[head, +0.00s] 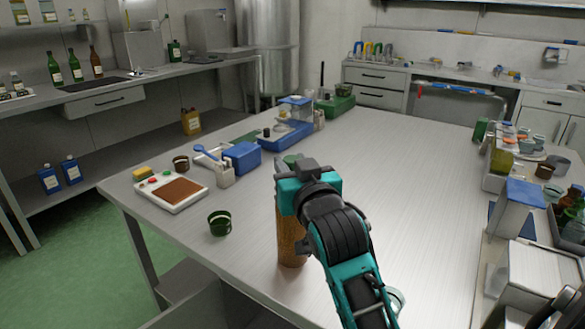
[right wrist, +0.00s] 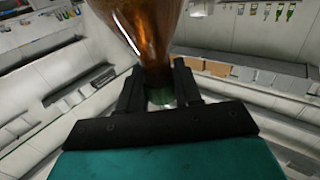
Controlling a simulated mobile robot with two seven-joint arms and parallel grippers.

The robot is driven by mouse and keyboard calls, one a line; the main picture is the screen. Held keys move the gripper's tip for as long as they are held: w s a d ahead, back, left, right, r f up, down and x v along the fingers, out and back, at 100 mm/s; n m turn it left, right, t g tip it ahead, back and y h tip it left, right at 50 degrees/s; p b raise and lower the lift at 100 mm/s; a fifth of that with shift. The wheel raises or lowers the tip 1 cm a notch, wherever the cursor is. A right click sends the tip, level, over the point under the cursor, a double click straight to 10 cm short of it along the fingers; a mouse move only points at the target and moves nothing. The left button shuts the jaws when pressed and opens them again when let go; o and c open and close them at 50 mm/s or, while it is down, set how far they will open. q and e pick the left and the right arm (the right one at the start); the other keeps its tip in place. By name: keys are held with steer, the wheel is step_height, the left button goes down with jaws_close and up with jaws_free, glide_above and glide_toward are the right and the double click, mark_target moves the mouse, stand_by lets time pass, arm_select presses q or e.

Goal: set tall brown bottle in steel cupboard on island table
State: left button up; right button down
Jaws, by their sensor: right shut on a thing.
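My right gripper (head: 308,180) is over the near middle of the island table (head: 400,165). It is shut on the tall brown bottle (head: 291,235), around its upper part. The bottle looks upright, its lower end at or just above the tabletop; I cannot tell if it touches. In the right wrist view the gripper's fingers (right wrist: 160,92) close around the narrow neck of the brown bottle (right wrist: 150,35), with a green cap between them. I cannot make out for sure which unit is the steel cupboard.
A green cup (head: 219,223) stands left of the bottle. Behind it are a white tray with a brown pad (head: 180,192) and a blue box (head: 243,156). Several jars and a blue-lidded container (head: 525,193) line the right side. The table's middle is clear.

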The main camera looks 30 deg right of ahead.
steer(key=shift+f+b, duration=0.4)
steer(key=shift+f, duration=0.15)
stand_by(0.6)
steer(key=c, duration=0.7)
jaws_free()
